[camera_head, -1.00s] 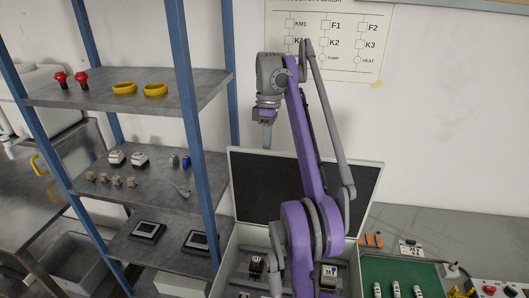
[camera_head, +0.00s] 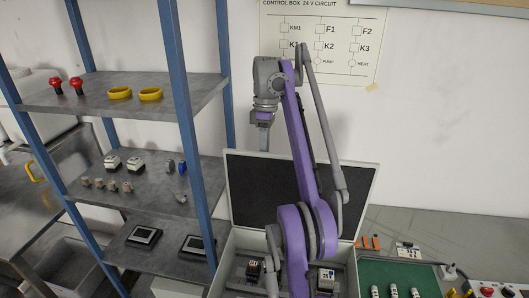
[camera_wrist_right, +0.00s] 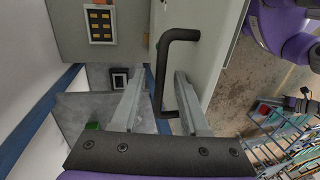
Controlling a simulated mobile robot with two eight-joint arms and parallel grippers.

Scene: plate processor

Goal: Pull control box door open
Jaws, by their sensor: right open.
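The control box (camera_head: 236,244) stands low in the middle of the head view. Its door (camera_head: 252,195) is raised like a lid, with its dark inner face towards me. My right gripper (camera_head: 264,138) points down at the door's top edge, and its fingertips are hidden behind it. In the right wrist view, a black bar handle (camera_wrist_right: 161,62) stands on a pale panel (camera_wrist_right: 208,58). The open fingers of my right gripper (camera_wrist_right: 158,78) lie on either side of the handle, with gaps visible. My left gripper is not in view.
A blue-posted shelf rack (camera_head: 188,120) with several small parts stands close on the left. A worktop (camera_head: 425,225) with a green mat (camera_head: 372,272) lies on the right. A wall diagram (camera_head: 350,62) hangs behind. My purple arm covers part of the box.

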